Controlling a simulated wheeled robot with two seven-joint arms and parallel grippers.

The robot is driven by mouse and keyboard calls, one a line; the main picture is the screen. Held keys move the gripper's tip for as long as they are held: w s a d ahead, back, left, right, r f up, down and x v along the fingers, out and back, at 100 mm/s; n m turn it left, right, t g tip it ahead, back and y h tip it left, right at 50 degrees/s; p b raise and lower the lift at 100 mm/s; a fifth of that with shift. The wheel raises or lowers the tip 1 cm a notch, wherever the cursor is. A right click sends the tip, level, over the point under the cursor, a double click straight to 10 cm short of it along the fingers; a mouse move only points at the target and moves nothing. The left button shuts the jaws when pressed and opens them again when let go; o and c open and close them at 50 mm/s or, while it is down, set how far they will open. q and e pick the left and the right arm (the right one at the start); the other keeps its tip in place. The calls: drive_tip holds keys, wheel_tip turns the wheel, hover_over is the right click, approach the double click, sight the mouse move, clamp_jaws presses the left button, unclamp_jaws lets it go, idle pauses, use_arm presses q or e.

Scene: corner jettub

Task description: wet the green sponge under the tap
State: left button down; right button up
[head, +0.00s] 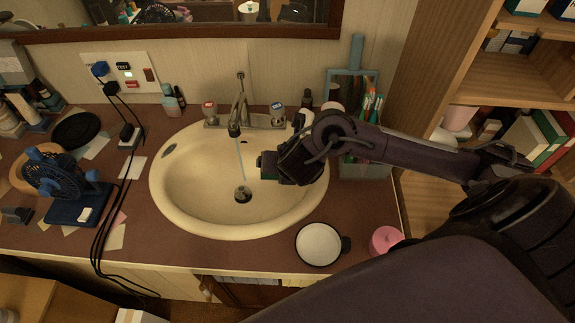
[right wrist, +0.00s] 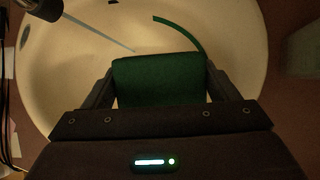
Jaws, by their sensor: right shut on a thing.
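The green sponge (right wrist: 158,80) is held between the fingers of my right gripper (right wrist: 157,84) in the right wrist view. In the head view the sponge (head: 268,165) shows as a dark green block at the tip of my right gripper (head: 272,167), over the right part of the basin. The tap (head: 236,112) stands at the back of the sink (head: 205,205), and a thin stream of water (head: 241,160) falls from its spout toward the drain. The sponge is to the right of the stream, apart from it. My left gripper is not in view.
A small blue fan (head: 62,178) and black cables (head: 112,200) are left of the sink. A round white dish (head: 318,244) and a pink pot (head: 385,239) stand at the front right. A caddy with brushes (head: 365,160) is behind my right arm. Wooden shelves (head: 480,75) rise on the right.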

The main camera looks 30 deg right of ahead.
drive_tip(key=w, duration=0.2)
drive_tip(key=w+f+b, duration=0.1)
drive_tip(key=shift+w+a+f, duration=0.1)
drive_tip(key=shift+w+a, duration=0.1)
drive_tip(key=shift+a, duration=0.2)
drive_tip(key=w+a+f+b, duration=0.1)
drive_tip(key=w+f+b, duration=0.1)
drive_tip(key=w, duration=0.5)
drive_tip(key=shift+w+a+b, duration=0.25)
drive_tip(key=shift+a+b, duration=0.1)
drive_tip(key=shift+b, duration=0.4)
drive_tip(key=shift+s+a+p, duration=0.3)
drive_tip(key=shift+s+p, duration=0.05)
drive_tip(key=shift+s, duration=0.45)
drive_tip(key=shift+s+a+p, duration=0.3)
drive_tip(key=shift+s, duration=0.5)
drive_tip(key=shift+s+a+p, duration=0.3)
drive_tip(key=shift+s+p, duration=0.05)
drive_tip(key=shift+s, duration=0.45)
drive_tip(key=s+a+r+p, duration=0.2)
drive_tip(key=s+r+p, duration=0.3)
drive_tip(key=p, duration=0.1)
drive_tip(key=shift+s+p, duration=0.3)
